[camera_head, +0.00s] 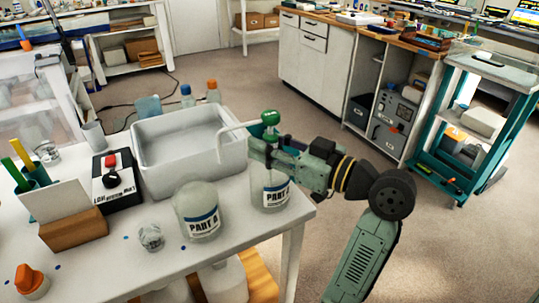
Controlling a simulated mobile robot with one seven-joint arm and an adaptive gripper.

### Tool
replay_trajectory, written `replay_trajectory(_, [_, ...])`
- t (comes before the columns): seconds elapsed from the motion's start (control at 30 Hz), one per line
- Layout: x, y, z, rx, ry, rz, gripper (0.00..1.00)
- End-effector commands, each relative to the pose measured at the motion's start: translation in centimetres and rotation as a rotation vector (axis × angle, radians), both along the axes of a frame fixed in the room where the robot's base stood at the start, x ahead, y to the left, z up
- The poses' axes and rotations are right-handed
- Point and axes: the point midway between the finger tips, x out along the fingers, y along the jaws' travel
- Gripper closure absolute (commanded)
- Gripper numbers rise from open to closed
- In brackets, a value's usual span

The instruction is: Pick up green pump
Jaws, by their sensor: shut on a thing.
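The green pump (270,118) has a green head and a pale spout that points left over the white basin. My gripper (266,147) comes in from the right and is shut on the pump just below its green head. A clear jar (270,192) with a "PART" label stands directly below the gripper near the table's right edge. The gripper hides the pump's lower part and the jar's top, so I cannot tell whether the pump is seated in the jar or raised.
A second jar (198,213) labelled "PART A" stands to the left. The white basin (160,178) is behind it. A black box with a red button (112,160), a wooden block (75,232) and a small clear cup (150,236) stand further left. Open floor lies right of the table.

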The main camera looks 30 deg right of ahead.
Motion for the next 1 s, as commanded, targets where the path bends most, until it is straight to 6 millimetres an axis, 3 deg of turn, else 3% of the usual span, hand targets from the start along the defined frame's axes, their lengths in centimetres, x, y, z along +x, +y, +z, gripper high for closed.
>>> replay_trajectory(0.27, [0.0, -0.4, 0.0, 0.003, -0.002, -0.012, 1.00])
replay_trajectory(0.63, [0.0, -0.6, 0.7, 0.002, -0.004, -0.016, 1.00])
replay_trajectory(0.77, [0.0, -0.6, 2.0, 0.001, -0.008, -0.017, 1.00])
replay_trajectory(1.0, [0.0, -0.4, 5.9, -0.003, -0.008, -0.011, 1.00])
